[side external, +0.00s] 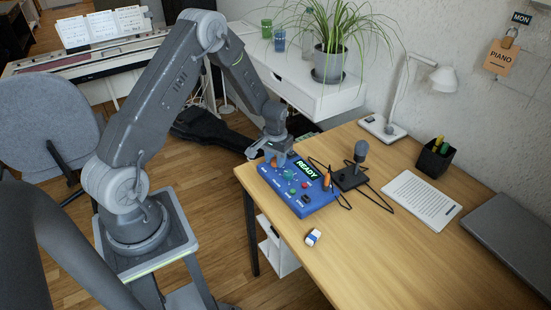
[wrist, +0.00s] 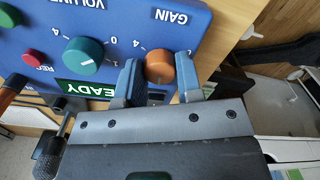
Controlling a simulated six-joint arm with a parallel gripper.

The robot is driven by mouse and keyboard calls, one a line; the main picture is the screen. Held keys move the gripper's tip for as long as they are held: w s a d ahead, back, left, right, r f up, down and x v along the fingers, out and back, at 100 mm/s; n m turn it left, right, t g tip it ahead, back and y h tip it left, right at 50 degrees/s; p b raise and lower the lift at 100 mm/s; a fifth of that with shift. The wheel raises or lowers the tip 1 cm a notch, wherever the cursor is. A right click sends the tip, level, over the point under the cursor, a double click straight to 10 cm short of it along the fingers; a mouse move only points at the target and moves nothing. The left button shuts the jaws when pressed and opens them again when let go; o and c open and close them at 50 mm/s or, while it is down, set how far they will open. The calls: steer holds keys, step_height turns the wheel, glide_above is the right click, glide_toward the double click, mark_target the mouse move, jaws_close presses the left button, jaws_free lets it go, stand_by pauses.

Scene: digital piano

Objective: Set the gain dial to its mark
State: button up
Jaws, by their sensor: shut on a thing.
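The blue control box (side external: 312,207) lies on the desk's near left part, with a READY display (side external: 307,170) lit green. In the wrist view, the orange gain dial (wrist: 159,68) sits on the box's panel (wrist: 125,22) below the printed word GAIN. My gripper (wrist: 159,62) is shut on the gain dial, one finger on each side. In the side view my gripper (side external: 276,156) reaches down onto the box's far left corner and hides the dial. Numbers are printed around the dial. I cannot clearly make out its mark or where its pointer stands.
A green volume dial (wrist: 83,56) and red REC button (wrist: 33,59) are close beside the gain dial. A microphone (side external: 360,152), cables, an eraser (side external: 313,237), a paper sheet (side external: 421,199) and a pen cup (side external: 434,158) are on the desk. The desk's front middle is free.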

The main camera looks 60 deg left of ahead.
mark_target(275, 160)
steer(key=n, duration=0.5)
steer(key=shift+n, duration=0.3)
steer(key=n, duration=1)
steer(key=shift+n, duration=0.4)
steer(key=n, duration=0.5)
steer(key=shift+n, duration=0.4)
steer(key=o, duration=0.9)
steer(key=shift+o, duration=0.2)
steer(key=shift+r, duration=0.15)
step_height(275, 160, up, 14)
steer(key=shift+f, duration=0.2)
